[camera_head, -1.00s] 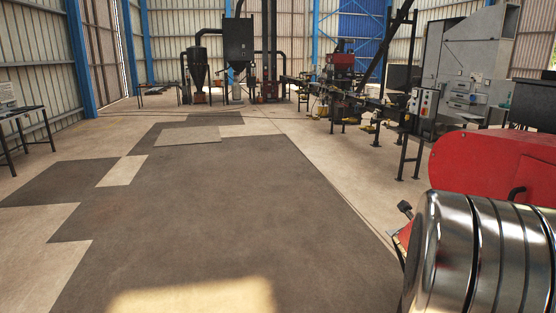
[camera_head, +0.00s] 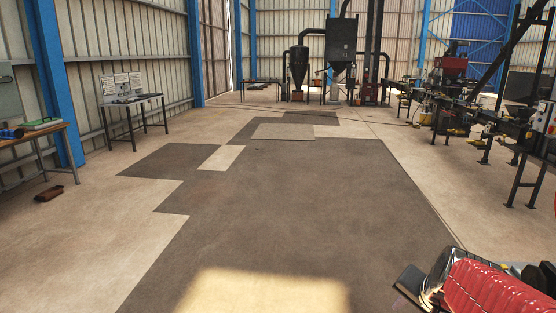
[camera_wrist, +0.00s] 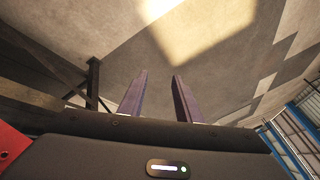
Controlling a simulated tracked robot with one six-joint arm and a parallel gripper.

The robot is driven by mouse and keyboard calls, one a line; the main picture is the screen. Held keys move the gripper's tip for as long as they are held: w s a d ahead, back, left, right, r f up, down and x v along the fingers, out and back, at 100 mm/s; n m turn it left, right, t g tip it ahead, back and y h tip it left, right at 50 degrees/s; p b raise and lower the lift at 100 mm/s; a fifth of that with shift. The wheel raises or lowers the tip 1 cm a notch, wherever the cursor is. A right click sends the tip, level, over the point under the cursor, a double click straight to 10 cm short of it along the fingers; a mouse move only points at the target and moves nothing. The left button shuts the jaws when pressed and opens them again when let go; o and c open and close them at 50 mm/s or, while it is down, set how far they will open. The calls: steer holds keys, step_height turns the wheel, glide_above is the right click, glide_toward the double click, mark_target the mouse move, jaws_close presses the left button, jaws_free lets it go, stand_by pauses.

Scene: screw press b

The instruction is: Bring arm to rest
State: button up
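My gripper (camera_wrist: 160,75) shows in the wrist view with its two purple-grey fingers apart. Nothing is between them, and bare floor shows beyond. The gripper is open and empty. I cannot make it out clearly in the head view. My arm's resting pose cannot be judged from these views.
A shiny metal part with a red ribbed surface (camera_head: 492,291) fills the lower right corner; I cannot tell what it belongs to. A dark table (camera_head: 133,106) and a workbench (camera_head: 35,134) stand at left. Machinery (camera_head: 455,100) lines the right. The dark mat (camera_head: 290,200) is clear.

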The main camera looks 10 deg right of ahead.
steer(key=s+a+r+n, duration=0.2)
steer(key=s+a+n, duration=0.3)
steer(key=a, duration=0.3)
steer(key=s+a+r+n+y, duration=0.1)
steer(key=s+a+r+n, duration=0.1)
steer(key=s+a+n, duration=0.3)
steer(key=shift+s+a+n, duration=0.4)
steer(key=shift+a, duration=1.9)
steer(key=shift+r, duration=0.1)
steer(key=shift+d, duration=0.1)
